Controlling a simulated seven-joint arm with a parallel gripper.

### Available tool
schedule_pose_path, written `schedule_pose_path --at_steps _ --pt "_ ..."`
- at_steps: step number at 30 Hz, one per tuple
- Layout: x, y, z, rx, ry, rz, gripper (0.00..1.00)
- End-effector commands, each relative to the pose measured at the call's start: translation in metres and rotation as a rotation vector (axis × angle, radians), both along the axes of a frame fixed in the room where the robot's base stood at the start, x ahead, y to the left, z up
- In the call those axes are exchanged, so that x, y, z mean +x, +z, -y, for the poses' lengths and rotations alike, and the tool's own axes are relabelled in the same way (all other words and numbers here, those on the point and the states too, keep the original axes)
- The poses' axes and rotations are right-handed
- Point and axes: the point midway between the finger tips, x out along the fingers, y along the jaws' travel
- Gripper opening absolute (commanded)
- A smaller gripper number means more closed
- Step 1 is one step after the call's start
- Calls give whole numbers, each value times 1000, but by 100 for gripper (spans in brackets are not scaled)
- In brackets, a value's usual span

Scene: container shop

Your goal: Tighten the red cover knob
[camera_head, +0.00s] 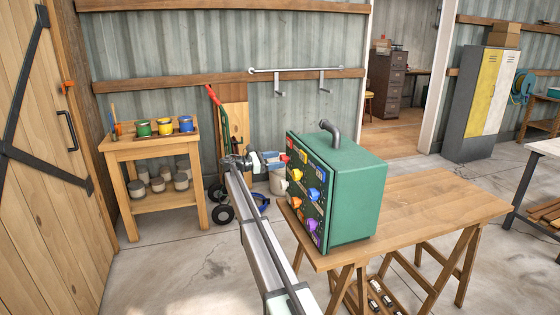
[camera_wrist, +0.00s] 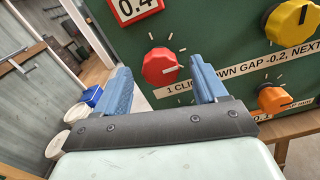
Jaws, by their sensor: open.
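The green control box (camera_head: 350,192) stands on a wooden trestle table. The red knob (camera_wrist: 160,66) sits on its front panel, below a red-framed "0.4" display (camera_wrist: 132,8), and a printed strip (camera_wrist: 220,75) runs below and right of it. The red knob also shows small in the head view (camera_head: 284,158). My gripper (camera_wrist: 160,80) is open, with its blue fingers spread to either side of the red knob in the wrist view. The fingers hold nothing. I cannot tell how far the fingertips are from the panel. In the head view my gripper (camera_head: 270,160) is left of the panel.
A yellow knob (camera_wrist: 290,22) and an orange knob (camera_wrist: 273,98) sit right of the red one. The table (camera_head: 430,205) is bare right of the box. A workbench (camera_head: 155,150) with paint pots stands left. A hand truck (camera_head: 222,130) stands behind my arm.

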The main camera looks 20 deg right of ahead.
Motion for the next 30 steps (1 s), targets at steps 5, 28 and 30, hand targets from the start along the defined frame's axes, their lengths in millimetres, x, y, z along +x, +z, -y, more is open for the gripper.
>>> schedule_pose_path --at_steps 5,28,30 --pt "0 0 16 0 0 0 72" --pt "0 0 21 0 1 0 38" --pt "0 0 22 0 0 0 31"
